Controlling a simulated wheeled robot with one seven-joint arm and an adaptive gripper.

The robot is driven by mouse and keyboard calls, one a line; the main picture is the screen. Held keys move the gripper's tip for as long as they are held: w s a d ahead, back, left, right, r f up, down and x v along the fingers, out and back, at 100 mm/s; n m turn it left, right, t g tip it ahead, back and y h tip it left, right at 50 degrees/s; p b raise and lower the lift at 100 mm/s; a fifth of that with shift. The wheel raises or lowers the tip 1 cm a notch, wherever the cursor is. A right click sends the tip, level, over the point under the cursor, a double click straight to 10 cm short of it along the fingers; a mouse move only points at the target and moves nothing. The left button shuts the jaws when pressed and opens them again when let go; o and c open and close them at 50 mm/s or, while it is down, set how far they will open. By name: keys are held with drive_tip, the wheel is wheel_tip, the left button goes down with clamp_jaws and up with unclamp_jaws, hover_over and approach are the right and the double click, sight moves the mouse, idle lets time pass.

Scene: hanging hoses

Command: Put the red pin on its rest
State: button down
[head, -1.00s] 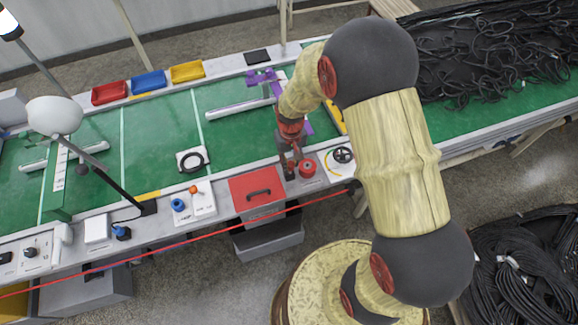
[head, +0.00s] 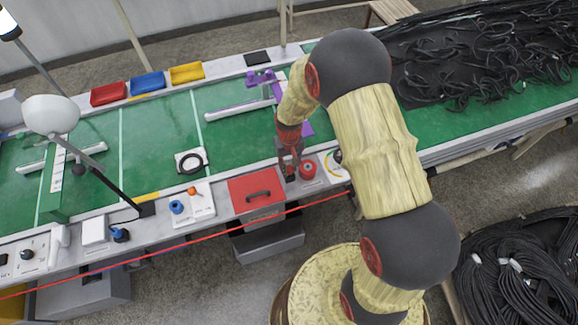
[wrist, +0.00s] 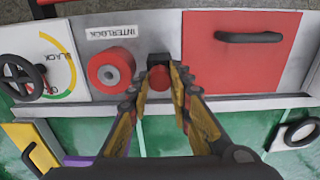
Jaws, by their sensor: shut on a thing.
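My gripper (wrist: 158,85) points at the panel edge beside the red box. Its fingers are closed on a small red round-ended piece, the red pin (wrist: 159,78), which shows between the fingertips. A black block (wrist: 158,59) sits just beyond the pin; I cannot tell whether they touch. A larger red round knob (wrist: 110,69) stands on the white panel by the INTERLOCK label (wrist: 111,33), beside the fingers and apart from them. In the head view my gripper (head: 288,168) is just left of that knob (head: 307,169); the pin is hidden there. I cannot make out which part is the rest.
The red box with a black handle (head: 257,191) is close on the gripper's left. A dial with a black handwheel (wrist: 30,79) is beyond the knob. A black ring on a white plate (head: 190,161) lies on the green belt (head: 150,135). A red line runs along the front.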

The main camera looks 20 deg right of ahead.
drive_tip(key=shift+f, duration=0.2)
drive_tip(key=c, duration=1.6)
unclamp_jaws()
drive_tip(key=shift+r, duration=0.1)
wheel_tip(320, 180, up, 13)
drive_tip(key=p, duration=0.2)
wheel_tip(320, 180, up, 10)
drive_tip(key=t, duration=0.1)
hover_over(289, 168)
drive_tip(key=s, duration=0.2)
drive_tip(key=s+r+t, duration=0.1)
drive_tip(key=s+r, duration=0.5)
drive_tip(key=s+r+t, duration=0.2)
drive_tip(key=s+r, duration=0.4)
drive_tip(key=s, duration=0.1)
drive_tip(key=s+r+t, duration=0.1)
drive_tip(key=s+r, duration=0.5)
drive_tip(key=s, duration=0.1)
drive_tip(key=shift+r+t, duration=0.2)
drive_tip(key=shift+t, duration=0.1)
